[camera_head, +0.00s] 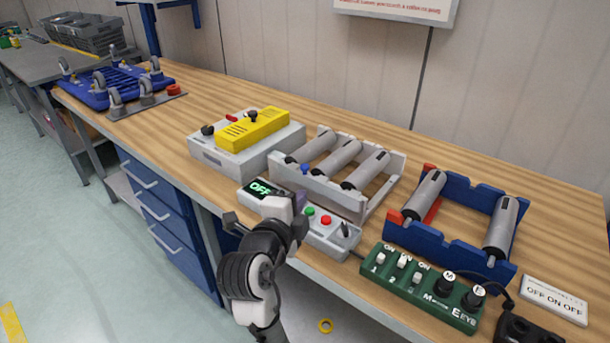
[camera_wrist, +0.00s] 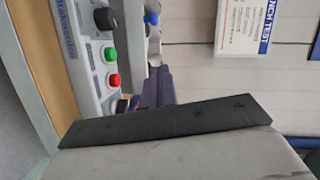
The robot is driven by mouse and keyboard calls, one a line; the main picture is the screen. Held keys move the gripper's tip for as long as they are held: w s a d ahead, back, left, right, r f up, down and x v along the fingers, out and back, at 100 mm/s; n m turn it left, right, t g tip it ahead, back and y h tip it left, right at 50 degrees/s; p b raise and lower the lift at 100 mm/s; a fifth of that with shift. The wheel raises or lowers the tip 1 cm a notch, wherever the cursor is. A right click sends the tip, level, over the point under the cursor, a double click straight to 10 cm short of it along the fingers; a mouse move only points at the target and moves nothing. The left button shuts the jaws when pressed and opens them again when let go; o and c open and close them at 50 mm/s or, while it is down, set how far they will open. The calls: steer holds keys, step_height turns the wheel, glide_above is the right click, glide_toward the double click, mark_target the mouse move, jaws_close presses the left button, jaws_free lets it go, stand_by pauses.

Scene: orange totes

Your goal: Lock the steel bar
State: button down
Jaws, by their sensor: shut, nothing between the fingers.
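Several steel bars with dark ends show in the head view. Grey cylinders (camera_head: 340,160) lie in a light grey frame (camera_head: 395,165), and two more bars (camera_head: 425,195) stand in a blue frame (camera_head: 440,240). I cannot tell which one is the named bar. A grey control box (camera_head: 335,242) in front has an OFF display (camera_head: 262,188), green and red buttons and a small lever (camera_head: 346,230). My gripper (camera_head: 300,202) is shut and empty, over this box, hiding part of it. In the wrist view the box (camera_wrist: 95,60) shows at upper left, apart from the dark finger edge (camera_wrist: 160,118).
A green switch box (camera_head: 420,290) sits right of the grey box, near the bench's front edge. A grey unit (camera_head: 220,160) with a yellow part (camera_head: 252,128) stands behind left. A blue wheeled frame (camera_head: 115,85) lies far left. The wooden bench (camera_head: 150,125) is bare between them.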

steer(key=p, duration=0.2)
glide_toward(308, 168)
steer(key=d, duration=0.1)
steer(key=w+d, duration=0.1)
steer(key=d, duration=0.1)
steer(key=w+d, duration=0.1)
steer(key=shift+w+d+r, duration=0.2)
steer(key=shift+d, duration=0.1)
steer(key=shift+w+a+f+p, duration=0.15)
steer(key=shift+w+a+p, duration=0.2)
steer(key=shift+w, duration=0.2)
steer(key=shift+w+a+f+p, duration=0.15)
steer(key=shift+w+a+p, duration=0.2)
steer(key=shift+w, duration=0.2)
steer(key=shift+w+a+f, duration=0.3)
steer(key=shift+w, duration=0.25)
steer(key=shift+w+a, duration=0.15)
steer(key=shift+a, duration=0.15)
steer(key=shift+w+a, duration=0.45)
steer(key=shift+a, duration=0.15)
steer(key=shift+w+a, duration=0.45)
steer(key=shift+a, duration=0.2)
steer(key=shift+d, duration=0.15)
